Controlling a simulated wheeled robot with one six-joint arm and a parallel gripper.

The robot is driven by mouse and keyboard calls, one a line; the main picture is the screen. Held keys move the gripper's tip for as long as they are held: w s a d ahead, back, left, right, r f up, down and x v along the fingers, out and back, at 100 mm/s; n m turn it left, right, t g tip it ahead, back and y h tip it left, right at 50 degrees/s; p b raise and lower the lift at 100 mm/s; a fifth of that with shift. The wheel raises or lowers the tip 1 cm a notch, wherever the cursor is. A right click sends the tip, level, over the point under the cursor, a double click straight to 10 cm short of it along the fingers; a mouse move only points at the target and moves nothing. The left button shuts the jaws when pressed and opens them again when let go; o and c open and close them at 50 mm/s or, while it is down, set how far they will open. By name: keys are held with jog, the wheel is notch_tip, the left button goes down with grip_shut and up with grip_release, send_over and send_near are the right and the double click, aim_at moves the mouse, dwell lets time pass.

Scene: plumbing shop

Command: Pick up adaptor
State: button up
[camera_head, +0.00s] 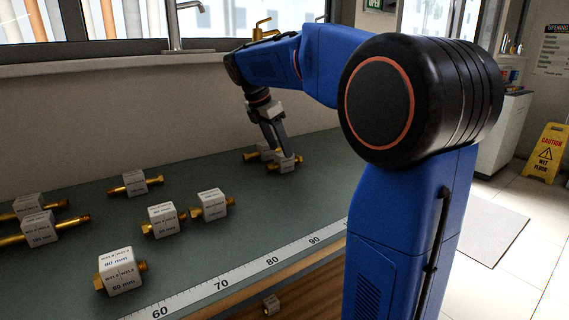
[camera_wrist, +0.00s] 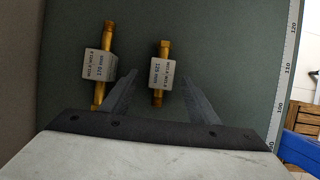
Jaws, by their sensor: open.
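Two brass adaptors, each with a white printed block around its middle, lie on the green counter (camera_head: 250,215). In the wrist view one adaptor (camera_wrist: 158,74) lies between the two fingers of my gripper (camera_wrist: 155,88). The other adaptor (camera_wrist: 100,66) lies to the left, outside the left finger. In the head view, the near adaptor (camera_head: 284,163) and the one behind it (camera_head: 262,153) are at the far end of the counter, just under my gripper (camera_head: 277,146). My gripper is open and points down. Whether the fingers touch the adaptor cannot be told.
Several more brass fittings with white blocks, such as one (camera_head: 122,270), lie on the left of the counter. A white ruler strip (camera_head: 240,276) runs along its front edge. A wall (camera_head: 110,115) and window stand behind. A yellow caution sign (camera_head: 547,150) is on the floor at right.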

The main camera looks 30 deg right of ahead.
aim_at(284, 162)
jog(key=shift+x, duration=2.3)
jog(key=shift+s+d+r, duration=0.1)
jog(key=shift+s+d, duration=0.05)
jog(key=c, duration=1.2)
